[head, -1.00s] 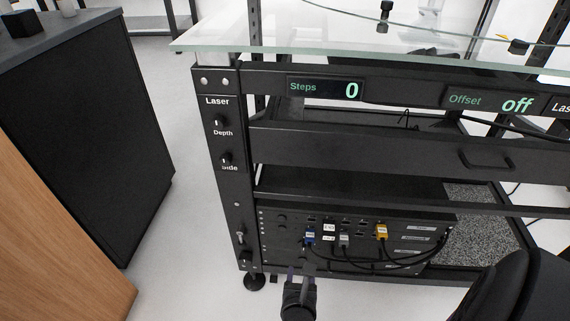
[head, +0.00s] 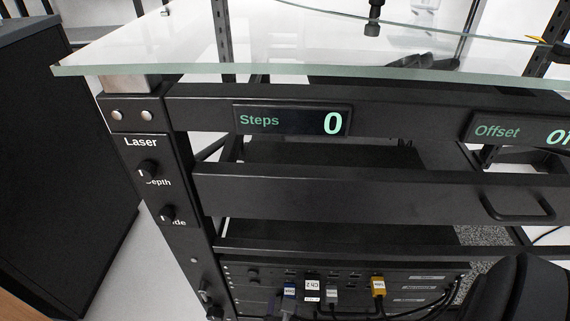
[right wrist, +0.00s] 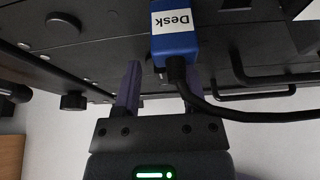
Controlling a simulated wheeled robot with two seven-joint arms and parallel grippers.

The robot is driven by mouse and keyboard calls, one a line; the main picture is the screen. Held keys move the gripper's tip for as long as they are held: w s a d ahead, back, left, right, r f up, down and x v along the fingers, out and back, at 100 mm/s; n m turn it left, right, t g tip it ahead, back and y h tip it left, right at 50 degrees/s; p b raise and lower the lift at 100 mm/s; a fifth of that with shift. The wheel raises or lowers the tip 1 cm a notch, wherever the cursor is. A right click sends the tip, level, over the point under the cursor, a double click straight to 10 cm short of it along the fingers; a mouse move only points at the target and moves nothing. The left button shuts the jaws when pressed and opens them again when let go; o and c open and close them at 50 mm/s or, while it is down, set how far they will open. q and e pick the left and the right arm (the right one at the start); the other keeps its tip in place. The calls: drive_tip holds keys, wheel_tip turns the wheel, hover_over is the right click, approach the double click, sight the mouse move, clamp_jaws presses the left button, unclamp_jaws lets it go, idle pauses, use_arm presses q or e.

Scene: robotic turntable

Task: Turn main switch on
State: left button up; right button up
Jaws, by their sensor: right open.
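No label reading "main" is legible. A small toggle switch (head: 206,286) sits low on the rack's left post (head: 178,215), with a dark knob (head: 215,312) below it at the picture's bottom edge. I cannot tell which is the main switch. In the right wrist view my right gripper (right wrist: 160,82) is open, its two purple fingers pointing at the dark panel. A blue plug labelled "Desk" (right wrist: 175,35) is in front of the right finger and partly hides it; contact is unclear. A round panel knob (right wrist: 63,23) is at upper left. My left gripper is out of view.
Cables and a yellow plug (head: 378,286) are on the lower panel. Above are the "Steps 0" display (head: 291,121), a drawer handle (head: 519,206) and a glass top (head: 200,65). A dark cabinet (head: 65,170) stands left, with clear floor between it and the rack.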

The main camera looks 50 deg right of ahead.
drive_tip(key=shift+c, duration=0.3)
clamp_jaws()
drive_tip(key=shift+t, duration=0.3)
drive_tip(key=m+t, duration=0.2)
drive_tip(key=m, duration=0.2)
drive_tip(key=s+d+f+m+t+y, duration=0.1)
drive_tip(key=m+t, duration=0.1)
drive_tip(key=m, duration=0.2)
drive_tip(key=s+f+m+t+y, duration=0.1)
drive_tip(key=m+t, duration=0.1)
drive_tip(key=m, duration=0.2)
drive_tip(key=shift+s+d+f, duration=0.1)
drive_tip(key=shift+d+f, duration=0.05)
drive_tip(key=shift+f, duration=0.1)
idle(0.4)
drive_tip(key=shift+d+r, duration=0.1)
drive_tip(key=shift+r, duration=0.1)
drive_tip(key=shift+o, duration=0.3)
unclamp_jaws()
